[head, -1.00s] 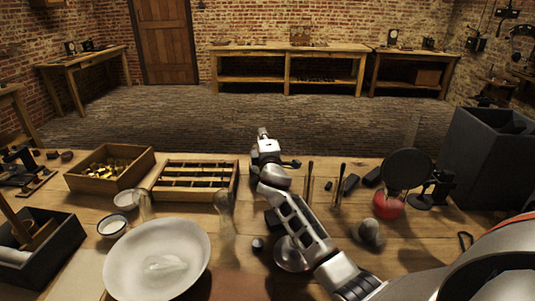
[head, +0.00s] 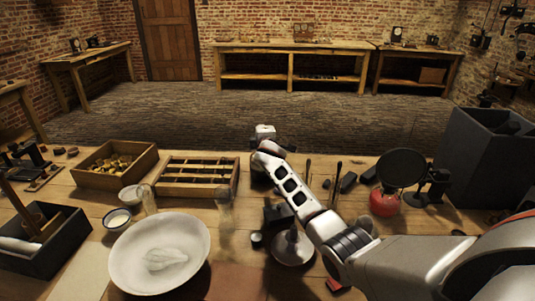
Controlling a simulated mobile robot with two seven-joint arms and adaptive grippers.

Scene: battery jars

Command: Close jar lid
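My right arm reaches in from the right, and its gripper (head: 265,136) is over the back part of the table, past the slatted wooden rack. The hand and wrist hide its fingertips, so I cannot tell if it is open or shut or holds anything. A tall clear glass jar (head: 225,208) stands upright in front of the rack. A smaller clear glass vessel (head: 149,201) stands to its left. I cannot make out a jar lid; the arm may hide one. My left gripper is not in view.
A wide white bowl (head: 130,262) holds pale material at the front. Small white dishes (head: 117,219), a slatted rack (head: 182,189), a wooden box of brass pieces (head: 95,172), a red-based burner (head: 384,204) and a dark bin (head: 478,165) crowd the table.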

